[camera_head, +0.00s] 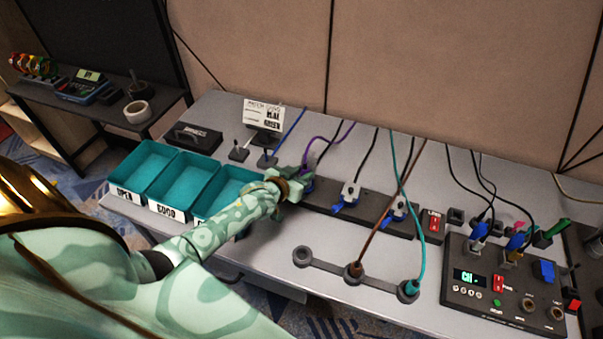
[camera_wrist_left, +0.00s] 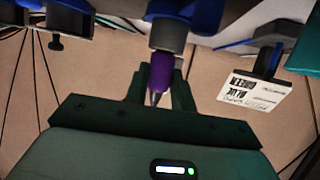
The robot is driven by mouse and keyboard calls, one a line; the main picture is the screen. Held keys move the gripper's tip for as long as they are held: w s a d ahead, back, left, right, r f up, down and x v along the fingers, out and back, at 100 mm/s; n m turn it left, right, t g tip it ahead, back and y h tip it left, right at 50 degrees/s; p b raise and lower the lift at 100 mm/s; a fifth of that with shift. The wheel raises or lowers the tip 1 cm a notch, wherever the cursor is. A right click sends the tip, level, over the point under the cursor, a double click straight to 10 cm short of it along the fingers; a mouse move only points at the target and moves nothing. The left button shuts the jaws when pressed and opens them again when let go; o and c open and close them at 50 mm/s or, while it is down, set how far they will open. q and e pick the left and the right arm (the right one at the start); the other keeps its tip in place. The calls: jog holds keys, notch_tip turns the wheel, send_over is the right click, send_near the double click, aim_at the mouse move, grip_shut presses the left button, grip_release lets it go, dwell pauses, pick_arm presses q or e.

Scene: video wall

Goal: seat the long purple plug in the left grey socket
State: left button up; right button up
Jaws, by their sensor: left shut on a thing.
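My left gripper (camera_head: 300,185) is at the left end of the dark strip (camera_head: 328,208) on the table, shut on the long purple plug. In the left wrist view, the purple plug (camera_wrist_left: 161,72) sits between the fingers, its far end at a grey collar (camera_wrist_left: 168,36) with blue parts. I cannot tell how deep it sits in it. A purple cable (camera_head: 318,142) rises from the gripper. The strip also has grey sockets with blue parts in the middle (camera_head: 350,193) and on the right (camera_head: 398,209). My gripper mostly hides the left one. My right gripper is not in view.
Teal bins (camera_head: 150,165) stand left of my forearm. In front of the strip is a row of grey rings; the left ring (camera_head: 301,256) is empty, the others hold brown and cyan cables. A control box (camera_head: 500,285) is at right. A card (camera_head: 263,112) stands behind.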

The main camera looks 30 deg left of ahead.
pick_arm(q)
jog(key=o, duration=1.1)
jog(key=shift+c, duration=0.2)
jog(key=shift+s+r, duration=0.2)
jog(key=shift+s, duration=0.15)
jog(key=p+v, duration=0.5)
jog(key=v, duration=1)
jog(key=shift+s, duration=0.25)
jog(key=shift+r, duration=0.15)
